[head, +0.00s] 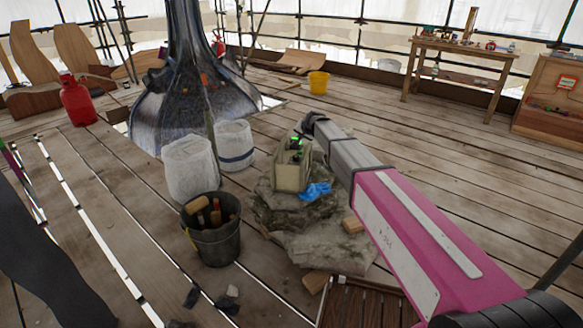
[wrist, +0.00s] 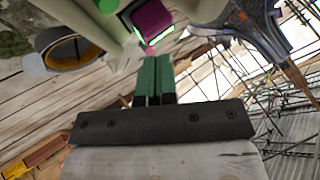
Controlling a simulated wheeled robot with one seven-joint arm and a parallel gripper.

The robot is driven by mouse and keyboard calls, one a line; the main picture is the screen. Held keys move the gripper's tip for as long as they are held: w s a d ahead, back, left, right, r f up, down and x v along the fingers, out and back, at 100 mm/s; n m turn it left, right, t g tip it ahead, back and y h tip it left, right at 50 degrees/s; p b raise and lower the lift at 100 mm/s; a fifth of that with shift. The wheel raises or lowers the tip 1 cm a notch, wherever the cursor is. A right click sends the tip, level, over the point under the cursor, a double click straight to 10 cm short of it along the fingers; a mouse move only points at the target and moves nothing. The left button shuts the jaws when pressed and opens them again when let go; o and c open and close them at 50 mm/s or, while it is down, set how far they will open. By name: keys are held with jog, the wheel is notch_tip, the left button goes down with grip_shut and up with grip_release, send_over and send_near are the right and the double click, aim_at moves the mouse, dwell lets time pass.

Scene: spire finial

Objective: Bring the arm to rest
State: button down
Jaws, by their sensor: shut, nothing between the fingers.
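My arm (head: 400,225), with a magenta forearm, reaches from the lower right of the head view toward the middle. Its dark end is above and beside a beige tool bag (head: 291,172) on a rough stone. In the wrist view my gripper (wrist: 155,62) has its two dark green fingers together, with nothing between them. The fingertips point at a pale surface with a magenta item (wrist: 151,20) and a bright green item just beyond; I cannot tell whether they touch. In the head view the fingers are hard to tell from the bag's contents.
A blue cloth (head: 315,191) lies on the stone (head: 330,245). A dark bucket of tools (head: 217,245) and two white wrapped tubs (head: 190,170) stand left of it. The grey spire (head: 200,100) rises behind.

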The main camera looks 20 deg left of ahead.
jog(key=s+d+f+g+h, duration=0.1)
jog(key=s+d+f, duration=0.3)
jog(key=d, duration=0.6)
jog(key=s+d+f+g+h, duration=0.15)
jog(key=s+d, duration=0.35)
jog(key=d, duration=0.5)
jog(key=s+d+f+h, duration=0.1)
jog(key=s+d+f, duration=0.35)
jog(key=d, duration=0.55)
jog(key=s+d+f+g+h, duration=0.2)
jog(key=s+d+g, duration=0.2)
jog(key=s+d, duration=1.5)
jog(key=shift+s+d+f+h, duration=0.3)
jog(key=shift+s+h, duration=0.05)
jog(key=shift+s, duration=0.6)
